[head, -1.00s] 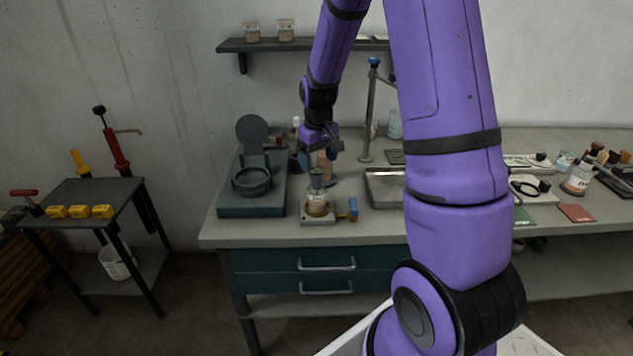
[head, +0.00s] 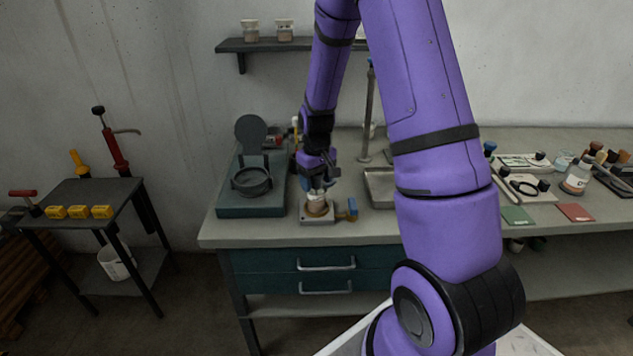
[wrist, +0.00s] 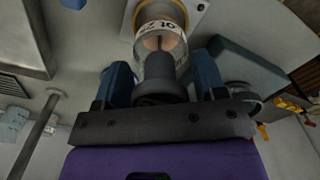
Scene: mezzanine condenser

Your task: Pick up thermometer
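A small jar of tan content (head: 317,207) stands on a low pale base at the bench front; its labelled glass fills the top of the wrist view (wrist: 160,22). A dark grey piece with a wide collar (wrist: 160,78) stands over the jar, a thin stem below it reaching inside; it looks like the thermometer, though I cannot be sure. My gripper (wrist: 162,78) is open, one blue finger on each side of the grey piece with visible gaps. In the head view my gripper (head: 318,187) is right above the jar and hides the grey piece.
A green unit with a round dark ring (head: 251,181) stands left of the jar. A blue-handled part (head: 351,209) sits just right of it. A metal tray (head: 380,187) and an upright stand (head: 369,115) are farther right and behind.

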